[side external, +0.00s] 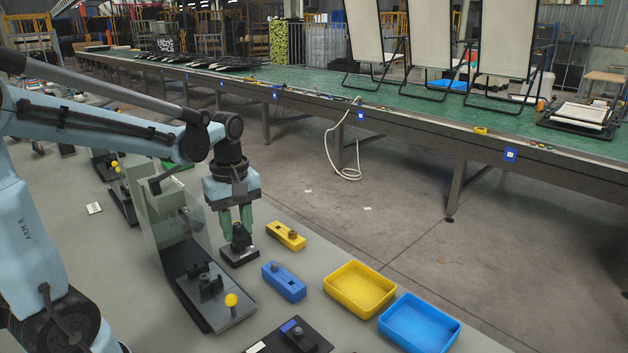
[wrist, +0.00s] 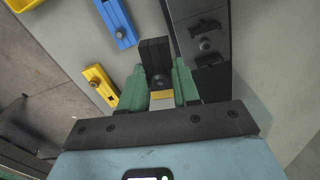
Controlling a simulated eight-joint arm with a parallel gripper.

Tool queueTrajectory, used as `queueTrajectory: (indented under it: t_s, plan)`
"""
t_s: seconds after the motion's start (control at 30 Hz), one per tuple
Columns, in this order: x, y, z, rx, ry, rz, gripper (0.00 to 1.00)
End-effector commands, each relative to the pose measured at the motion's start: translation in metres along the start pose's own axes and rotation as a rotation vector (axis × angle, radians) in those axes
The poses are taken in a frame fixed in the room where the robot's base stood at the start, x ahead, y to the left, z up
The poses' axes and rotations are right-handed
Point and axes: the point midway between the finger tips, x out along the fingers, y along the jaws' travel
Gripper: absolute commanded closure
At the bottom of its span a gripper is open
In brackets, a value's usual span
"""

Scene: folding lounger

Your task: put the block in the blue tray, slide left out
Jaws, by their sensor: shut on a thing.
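My gripper (side external: 237,228) points down over the grey bench, its green fingers closed around the upright part of a black block (side external: 240,254). The black block has a dark base with a small white label. In the wrist view the black block (wrist: 154,53) stands between the fingers of my gripper (wrist: 160,85), with a dark round knob and a silver-and-yellow strip near them. I cannot tell whether its base touches the bench. The blue tray (side external: 420,323) is at the front right and looks empty.
A yellow tray (side external: 360,289) is left of the blue tray. A yellow piece (side external: 286,236) and a blue piece (side external: 284,281), each with a knob, lie near the black block.

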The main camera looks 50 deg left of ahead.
Motion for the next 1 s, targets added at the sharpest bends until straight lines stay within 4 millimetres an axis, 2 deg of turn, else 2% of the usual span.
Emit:
queueTrajectory:
  t_s: [0.03, 0.17, 0.27, 0.4, 0.5, 0.63, 0.8, 1.0]
  plan:
    - [-0.002, 0.020, 0.009, 0.042, 0.000, 0.000, 1.00]
    - [-0.004, 0.065, 0.037, 0.139, 0.000, 0.000, 1.00]
    - [-0.004, 0.100, 0.066, 0.218, 0.000, 0.000, 1.00]
    - [0.000, 0.141, 0.114, 0.322, 0.000, 0.000, 1.00]
    - [0.004, 0.165, 0.152, 0.393, 0.000, 0.000, 1.00]
    - [0.012, 0.187, 0.203, 0.480, 0.000, 0.000, 1.00]
    - [0.022, 0.202, 0.258, 0.565, 0.000, 0.000, 1.00]
    - [0.029, 0.206, 0.293, 0.617, 0.000, 0.000, 1.00]
